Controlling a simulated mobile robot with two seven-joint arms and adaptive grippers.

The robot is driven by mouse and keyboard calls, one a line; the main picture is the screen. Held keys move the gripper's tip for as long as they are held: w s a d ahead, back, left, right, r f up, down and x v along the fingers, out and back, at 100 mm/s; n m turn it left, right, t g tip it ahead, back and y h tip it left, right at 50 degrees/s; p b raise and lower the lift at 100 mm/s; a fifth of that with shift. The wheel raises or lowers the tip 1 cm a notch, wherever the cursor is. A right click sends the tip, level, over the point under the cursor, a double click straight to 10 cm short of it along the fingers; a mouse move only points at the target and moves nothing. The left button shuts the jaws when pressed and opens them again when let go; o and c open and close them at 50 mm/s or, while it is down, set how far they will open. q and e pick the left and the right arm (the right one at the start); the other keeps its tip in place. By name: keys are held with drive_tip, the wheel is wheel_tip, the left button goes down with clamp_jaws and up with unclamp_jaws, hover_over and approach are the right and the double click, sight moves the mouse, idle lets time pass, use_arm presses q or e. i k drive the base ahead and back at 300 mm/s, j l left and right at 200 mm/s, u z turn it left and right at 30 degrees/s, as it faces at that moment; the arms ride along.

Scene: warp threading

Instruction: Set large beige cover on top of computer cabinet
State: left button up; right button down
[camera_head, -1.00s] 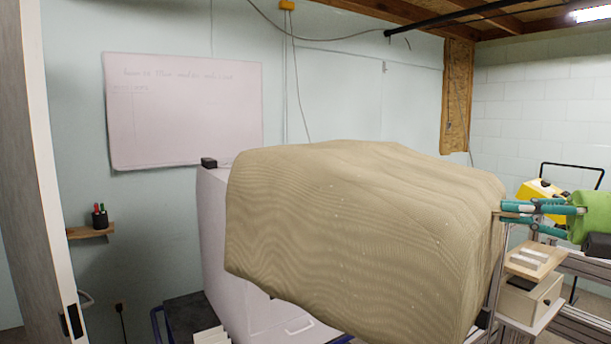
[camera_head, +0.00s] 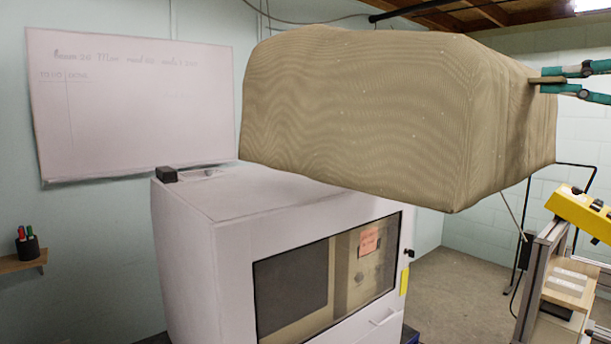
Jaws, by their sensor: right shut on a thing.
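The large beige cover (camera_head: 355,115) hangs in the air at the upper middle, box-shaped with its near side facing me. My right gripper (camera_head: 545,80) comes in from the right and is shut on the cover's right side. The white computer cabinet (camera_head: 190,240) stands below and to the left, with a dark window in its front. The cover overlaps the back right of the cabinet's top in the picture; its underside appears above the top, and I cannot tell how far apart they are. My left gripper is not in view.
A small black block (camera_head: 166,174) sits on the cabinet's top left corner. A whiteboard (camera_head: 130,100) hangs on the wall behind. A pen cup (camera_head: 28,243) stands on a small shelf at left. A yellow machine part (camera_head: 580,212) and a metal frame with wooden boxes stand at right.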

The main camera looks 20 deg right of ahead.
sight(302, 183)
drive_tip(key=i, duration=0.95)
